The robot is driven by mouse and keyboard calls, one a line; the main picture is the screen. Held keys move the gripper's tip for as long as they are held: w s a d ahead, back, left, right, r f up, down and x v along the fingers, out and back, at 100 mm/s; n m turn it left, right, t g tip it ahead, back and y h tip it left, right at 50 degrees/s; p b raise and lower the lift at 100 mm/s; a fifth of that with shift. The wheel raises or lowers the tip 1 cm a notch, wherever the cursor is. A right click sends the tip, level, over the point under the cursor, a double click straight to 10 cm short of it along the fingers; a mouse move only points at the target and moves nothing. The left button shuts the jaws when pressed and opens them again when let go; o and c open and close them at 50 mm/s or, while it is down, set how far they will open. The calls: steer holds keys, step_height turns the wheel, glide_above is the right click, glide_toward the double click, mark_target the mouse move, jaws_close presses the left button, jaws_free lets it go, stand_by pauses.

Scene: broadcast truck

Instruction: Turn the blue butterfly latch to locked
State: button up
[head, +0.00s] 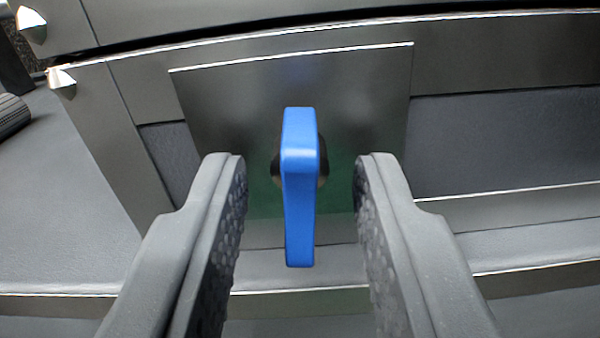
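The blue butterfly latch (300,190) is a long bar standing roughly upright in the picture, near the middle of the head view. It is mounted through a dark round hub on a grey metal plate (370,95). A green patch (258,195) shows on the plate behind it, partly hidden. My gripper (300,170) is open, with one finger on each side of the latch. Clear gaps remain between both fingers and the latch, so neither touches it. The textured inner pads face the latch.
The plate sits on a dark panel (500,140) with metal frame strips. Shiny pointed corner pieces (31,24) are at the upper left. A dark ribbed cylinder (12,115) lies at the left edge. The grey surface to the lower left is clear.

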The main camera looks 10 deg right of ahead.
jaws_close()
steer(key=shift+m+p, duration=0.4)
steer(key=shift+p, duration=0.15)
steer(key=m+p, duration=0.2)
steer(key=p, duration=0.1)
steer(key=shift+r+m, duration=0.15)
steer(key=shift+m, duration=0.25)
steer(key=m+p, duration=0.2)
steer(key=m, duration=0.1)
steer(key=shift+m, duration=0.4)
steer(key=m, duration=0.4)
steer(key=shift+f, duration=0.2)
steer(key=shift+d+m+b, duration=0.15)
steer(key=shift+m+b, duration=1.2)
steer(key=shift+m, duration=1.35)
